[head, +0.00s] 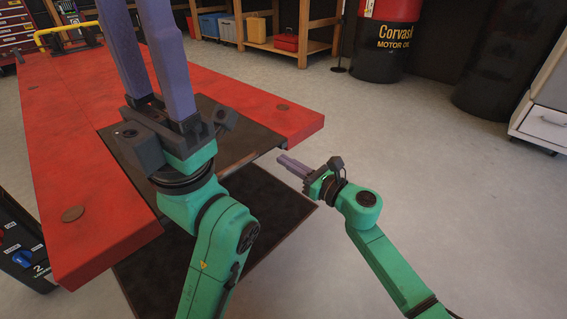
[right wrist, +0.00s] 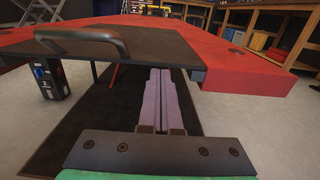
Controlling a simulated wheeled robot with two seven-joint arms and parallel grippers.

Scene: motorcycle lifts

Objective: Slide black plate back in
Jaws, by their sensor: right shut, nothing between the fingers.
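The black plate (head: 210,113) lies in the middle of the red lift table's end and sticks out between the table's two red arms. In the right wrist view the plate (right wrist: 185,55) carries a dark curved handle (right wrist: 85,38). My right gripper (head: 281,159) is shut and empty, just off the plate's outer end; no contact shows. In its own view the fingers (right wrist: 160,72) appear below and before the plate's edge. My left gripper (head: 140,15) is above the plate, its fingertips cut off by the frame; it hides part of the plate.
The red lift table (head: 80,150) stands over a dark base plate (head: 165,275). A control box (head: 22,245) stands at left. Oil drums (head: 385,40), a wooden shelf (head: 270,45) and a white cabinet (head: 545,120) are behind. The floor to the right is clear.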

